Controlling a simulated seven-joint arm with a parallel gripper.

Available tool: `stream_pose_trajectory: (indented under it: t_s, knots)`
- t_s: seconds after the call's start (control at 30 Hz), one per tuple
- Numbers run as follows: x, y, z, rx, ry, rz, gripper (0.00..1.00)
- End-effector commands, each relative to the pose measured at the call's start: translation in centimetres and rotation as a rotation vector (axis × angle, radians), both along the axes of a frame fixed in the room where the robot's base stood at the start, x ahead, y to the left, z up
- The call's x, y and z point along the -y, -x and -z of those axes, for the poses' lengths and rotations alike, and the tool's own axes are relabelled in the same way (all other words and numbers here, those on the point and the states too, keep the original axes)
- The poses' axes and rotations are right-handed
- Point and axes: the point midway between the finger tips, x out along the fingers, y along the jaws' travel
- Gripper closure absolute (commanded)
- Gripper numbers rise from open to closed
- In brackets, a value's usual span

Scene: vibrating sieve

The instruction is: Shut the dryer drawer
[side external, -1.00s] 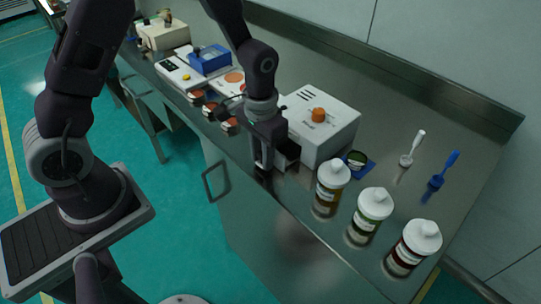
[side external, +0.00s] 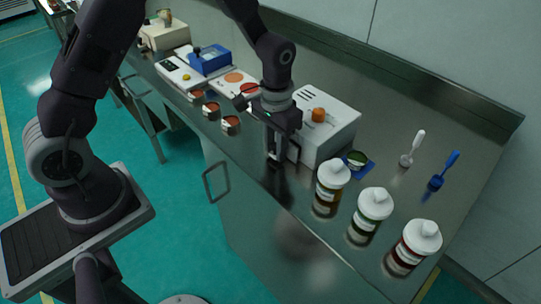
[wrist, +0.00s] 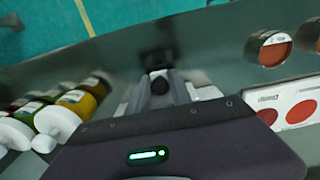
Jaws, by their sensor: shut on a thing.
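The dryer is a white box with an orange knob on top (side external: 325,127), standing on the steel bench. My gripper (side external: 275,156) is at its front left face, pointing down. In the wrist view my gripper (wrist: 160,88) has its fingers close together around a small dark, round piece, which looks like the drawer handle (wrist: 160,82). The drawer itself is mostly hidden by my gripper, so how far it stands out is hard to tell. A white edge of the dryer (wrist: 208,93) shows beside the fingers.
Several capped bottles (side external: 373,208) stand along the bench front to the right. Dishes with orange contents (side external: 230,124) sit to the left. The bench's front edge runs close by my gripper.

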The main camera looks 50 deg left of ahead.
Motion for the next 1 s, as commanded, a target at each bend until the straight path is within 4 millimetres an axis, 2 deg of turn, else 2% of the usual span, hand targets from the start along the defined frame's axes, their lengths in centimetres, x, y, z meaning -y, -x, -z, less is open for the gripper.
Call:
stream_pose_trajectory:
  t_s: [0.8,0.83,0.9,1.0]
  knots:
    - [-0.1,-1.5,0.0,0.003,-0.001,-0.002,0.99]
    - [-0.1,-1.5,0.0,0.004,-0.001,-0.002,0.69]
    - [-0.1,-1.5,0.0,0.003,-0.001,-0.002,0.60]
    - [-0.1,-1.4,0.0,0.002,-0.001,-0.001,0.60]
